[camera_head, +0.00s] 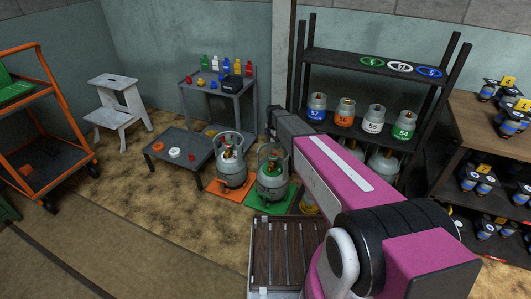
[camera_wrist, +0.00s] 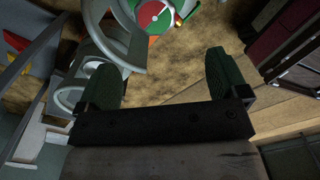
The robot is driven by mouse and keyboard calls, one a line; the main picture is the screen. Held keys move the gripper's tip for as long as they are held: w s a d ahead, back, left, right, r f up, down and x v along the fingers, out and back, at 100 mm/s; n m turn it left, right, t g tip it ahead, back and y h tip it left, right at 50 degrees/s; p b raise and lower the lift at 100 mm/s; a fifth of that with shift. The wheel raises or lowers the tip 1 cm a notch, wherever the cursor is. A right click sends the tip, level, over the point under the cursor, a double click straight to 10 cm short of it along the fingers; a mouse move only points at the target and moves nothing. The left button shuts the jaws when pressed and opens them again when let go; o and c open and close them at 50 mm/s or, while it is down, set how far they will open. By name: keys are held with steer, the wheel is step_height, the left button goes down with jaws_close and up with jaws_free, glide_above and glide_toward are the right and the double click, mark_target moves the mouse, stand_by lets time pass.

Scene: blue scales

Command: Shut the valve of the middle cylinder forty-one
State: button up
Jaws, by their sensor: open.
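In the head view a grey cylinder with a green valve area (camera_head: 271,183) stands on a green mat, the middle of three. Another grey cylinder (camera_head: 232,174) stands on an orange mat to its left. The third, to its right, is mostly hidden by my arm. No number is readable on them. My gripper (camera_wrist: 160,60) is open and empty in the wrist view, its two dark green fingers wide apart. Beyond the fingers are grey collar parts (camera_wrist: 108,38) and a red, white and green dial (camera_wrist: 153,14); I cannot tell which cylinder they belong to.
A low grey table (camera_head: 180,163) with small round pieces stands left of the cylinders. A dark shelf (camera_head: 375,60) with numbered cylinders stands behind. A slatted box (camera_head: 290,250) is in front, an orange trolley (camera_head: 35,130) at left. Floor at left is clear.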

mark_target(272, 156)
steer(key=f, duration=1.1)
steer(key=shift+w+a, duration=0.25)
steer(key=c, duration=0.9)
